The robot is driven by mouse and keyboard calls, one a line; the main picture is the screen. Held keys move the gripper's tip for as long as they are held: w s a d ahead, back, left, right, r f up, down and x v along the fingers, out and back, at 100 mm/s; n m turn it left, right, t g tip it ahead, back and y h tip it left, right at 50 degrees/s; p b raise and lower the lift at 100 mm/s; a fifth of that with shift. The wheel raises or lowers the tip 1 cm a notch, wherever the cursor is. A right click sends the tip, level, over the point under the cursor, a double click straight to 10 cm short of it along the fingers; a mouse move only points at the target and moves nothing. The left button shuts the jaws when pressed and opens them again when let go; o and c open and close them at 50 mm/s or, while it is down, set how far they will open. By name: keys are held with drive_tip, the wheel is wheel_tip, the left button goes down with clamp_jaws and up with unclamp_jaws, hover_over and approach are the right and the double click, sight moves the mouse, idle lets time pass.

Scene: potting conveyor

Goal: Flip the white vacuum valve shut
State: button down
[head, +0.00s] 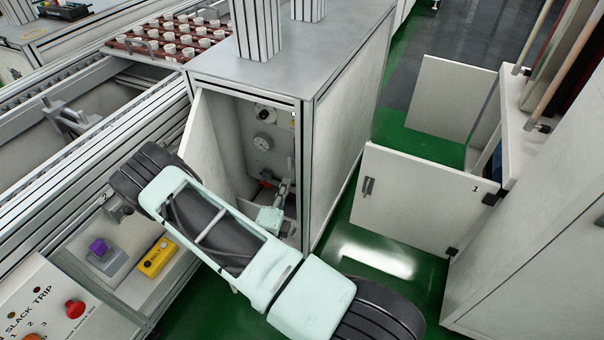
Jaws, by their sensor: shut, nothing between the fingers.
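An open cabinet (230,106) stands in the middle of the head view, with a light panel on its back wall. The panel carries a round fitting with a dark centre (265,114) and a round white gauge (262,142) below it. A small red part (267,184) shows low in the cabinet, partly behind my gripper. I cannot make out the white vacuum valve for certain; it may be hidden or too small. My gripper (288,168) reaches into the cabinet, right of and below the gauge, its fingers shut and empty. I cannot tell whether it touches anything.
The cabinet door (198,140) stands open at the left. A conveyor (95,140) runs along the left, with a tray of white pots (172,45) behind. A control box with a red button (75,308) is front left. An open white door (425,200) stands right over green floor.

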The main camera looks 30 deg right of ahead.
drive_tip(key=shift+d+f+n+t, duration=0.15)
drive_tip(key=shift+f+n, duration=0.15)
drive_tip(key=shift+f, duration=0.25)
drive_tip(key=shift+d+f+n+t, duration=0.15)
drive_tip(key=shift+f+n, duration=0.15)
drive_tip(key=shift+f, duration=0.25)
drive_tip(key=shift+a, duration=0.1)
drive_tip(key=b+x, duration=0.3)
drive_tip(key=x, duration=0.7)
drive_tip(key=shift+a, duration=0.25)
